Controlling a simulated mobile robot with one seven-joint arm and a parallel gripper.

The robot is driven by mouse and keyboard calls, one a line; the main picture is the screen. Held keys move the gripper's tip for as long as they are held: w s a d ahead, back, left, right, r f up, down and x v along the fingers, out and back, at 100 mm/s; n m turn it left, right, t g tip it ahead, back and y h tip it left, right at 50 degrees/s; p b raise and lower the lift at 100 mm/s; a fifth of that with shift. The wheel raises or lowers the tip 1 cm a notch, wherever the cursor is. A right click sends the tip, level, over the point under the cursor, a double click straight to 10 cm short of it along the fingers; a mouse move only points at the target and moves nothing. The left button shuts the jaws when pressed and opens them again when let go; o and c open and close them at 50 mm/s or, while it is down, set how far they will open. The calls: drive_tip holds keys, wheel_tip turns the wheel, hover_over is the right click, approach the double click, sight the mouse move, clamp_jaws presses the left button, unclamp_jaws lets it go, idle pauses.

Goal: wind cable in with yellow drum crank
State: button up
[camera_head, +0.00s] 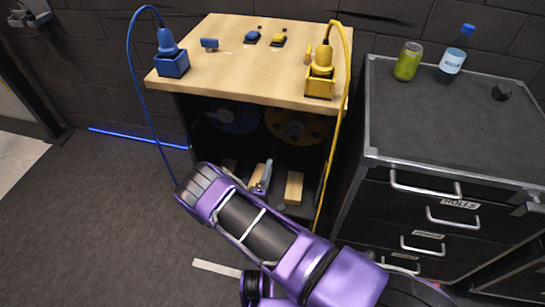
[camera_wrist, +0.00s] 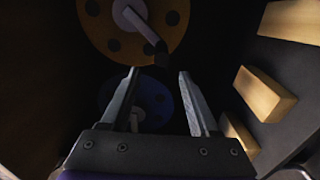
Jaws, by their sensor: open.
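The yellow drum (camera_head: 291,124) is inside the dark cabinet under the wooden top, right of the blue drum (camera_head: 232,121). In the wrist view, the yellow drum (camera_wrist: 173,38) is at the top, with a grey crank (camera_wrist: 147,30) across its face that ends in a dark tip. My gripper (camera_wrist: 158,77) is open and empty. Its fingertips are just short of the crank's dark tip in the picture; I cannot tell the depth gap. In the head view, my gripper (camera_head: 266,176) is low at the cabinet's opening. The yellow cable (camera_head: 335,140) hangs down the cabinet's right side from a yellow plug (camera_head: 322,60).
Wooden blocks (camera_head: 293,188) lie on the cabinet floor; one also shows in the wrist view (camera_wrist: 263,93). The blue cable (camera_head: 133,60) hangs at the left. A dark drawer unit (camera_head: 430,190) stands close on the right. The floor at left is clear.

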drive_tip(key=s+a, duration=0.1)
drive_tip(key=s, duration=0.6)
drive_tip(key=shift+s+a, duration=0.15)
drive_tip(key=shift+a, duration=0.1)
